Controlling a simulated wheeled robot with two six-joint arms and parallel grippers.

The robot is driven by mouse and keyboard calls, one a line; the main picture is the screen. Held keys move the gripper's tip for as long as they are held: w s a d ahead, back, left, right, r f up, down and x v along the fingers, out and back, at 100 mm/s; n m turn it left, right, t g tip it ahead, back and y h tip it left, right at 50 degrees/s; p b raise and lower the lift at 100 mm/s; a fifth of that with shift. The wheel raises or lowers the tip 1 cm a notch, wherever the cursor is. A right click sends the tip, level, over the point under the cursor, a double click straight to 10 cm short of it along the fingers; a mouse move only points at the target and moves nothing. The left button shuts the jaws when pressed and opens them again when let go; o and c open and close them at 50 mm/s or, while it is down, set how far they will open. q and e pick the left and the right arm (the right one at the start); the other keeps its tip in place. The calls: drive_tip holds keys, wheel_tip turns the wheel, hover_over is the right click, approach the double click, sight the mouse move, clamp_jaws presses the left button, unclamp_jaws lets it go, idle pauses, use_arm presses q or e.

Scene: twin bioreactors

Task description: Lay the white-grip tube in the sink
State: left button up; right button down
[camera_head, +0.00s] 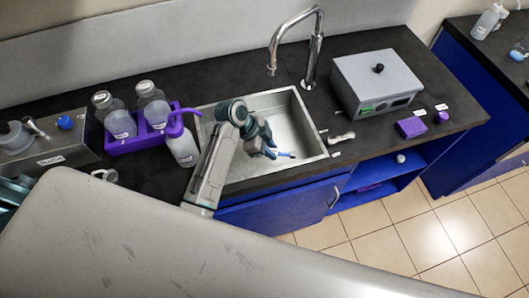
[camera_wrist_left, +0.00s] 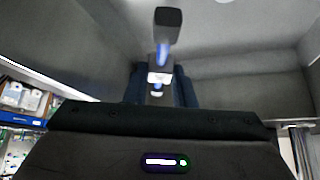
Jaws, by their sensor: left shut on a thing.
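My left gripper (camera_head: 268,150) is over the sink basin (camera_head: 238,172), at its right half. It is shut on a slim tube with a blue part (camera_head: 285,155) that sticks out to the right of the fingers. In the left wrist view the tube (camera_wrist_left: 162,52) shows a dark end, a blue stretch and a white part between the dark fingers (camera_wrist_left: 158,90). Grey sink walls surround it there. I cannot tell whether the tube touches the basin. My right gripper is not in view.
A chrome faucet (camera_head: 315,55) stands behind the sink. A purple rack (camera_head: 125,143) with bottles and a wash bottle (camera_head: 183,147) stand left of it. A grey box (camera_head: 377,82), a small white item (camera_head: 342,138) and a purple block (camera_head: 410,128) are on the right.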

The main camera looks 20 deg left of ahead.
sight(270, 167)
use_arm(q)
wheel_tip(270, 167, down, 3)
drive_tip(key=shift+p, duration=0.3)
drive_tip(key=shift+s+f, duration=0.1)
drive_tip(key=shift+f, duration=0.6)
wheel_tip(270, 167, down, 4)
drive_tip(key=shift+r+p, duration=0.1)
drive_tip(key=shift+p, duration=0.4)
drive_tip(key=o, duration=0.9)
drive_tip(key=shift+o, duration=0.2)
